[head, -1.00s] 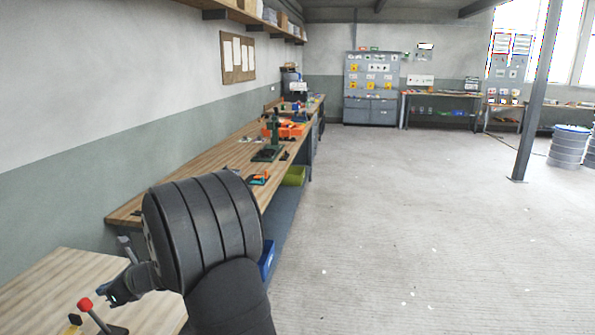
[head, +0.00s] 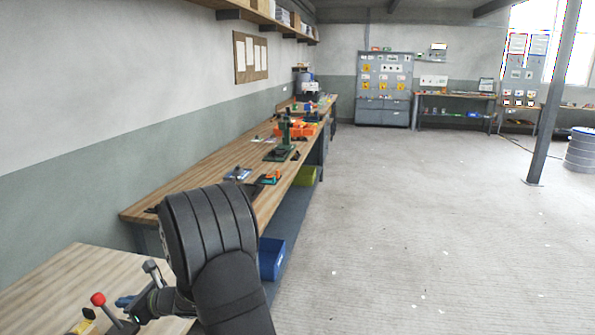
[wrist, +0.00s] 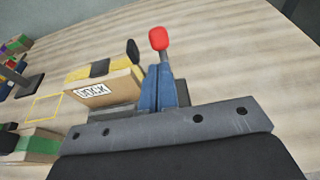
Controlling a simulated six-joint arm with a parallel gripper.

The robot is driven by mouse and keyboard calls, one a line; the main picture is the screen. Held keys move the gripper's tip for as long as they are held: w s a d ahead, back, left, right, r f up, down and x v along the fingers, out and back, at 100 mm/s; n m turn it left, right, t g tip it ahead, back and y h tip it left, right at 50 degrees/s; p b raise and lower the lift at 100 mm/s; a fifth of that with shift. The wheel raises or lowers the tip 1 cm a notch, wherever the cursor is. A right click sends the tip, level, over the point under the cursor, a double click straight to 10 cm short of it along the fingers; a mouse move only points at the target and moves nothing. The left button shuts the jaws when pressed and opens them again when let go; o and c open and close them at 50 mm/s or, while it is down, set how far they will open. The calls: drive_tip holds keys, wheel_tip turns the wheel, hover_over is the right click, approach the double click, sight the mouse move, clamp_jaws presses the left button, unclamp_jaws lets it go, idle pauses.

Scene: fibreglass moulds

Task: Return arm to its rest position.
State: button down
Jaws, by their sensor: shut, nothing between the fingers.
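My gripper (head: 126,301) is at the lower left of the head view, above the near wooden table, partly hidden behind my dark arm. In the wrist view its blue fingers (wrist: 166,90) are together with nothing between them. A lever with a red knob (wrist: 159,38) shows just beyond the fingertips; the knob also shows in the head view (head: 98,299), left of the gripper. Whether the fingers touch the lever I cannot tell.
A wooden block labelled DOCK (wrist: 105,88) with a yellow and black piece (wrist: 90,70) lies left of the fingers. A long workbench (head: 205,170) runs along the wall, with a blue bin (head: 271,258) below. Open concrete floor (head: 420,220) lies to the right.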

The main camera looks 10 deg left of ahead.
drive_tip(key=d+y, duration=0.1)
drive_tip(key=d, duration=0.5)
drive_tip(key=shift+d+f, duration=0.4)
drive_tip(key=shift+f, duration=0.05)
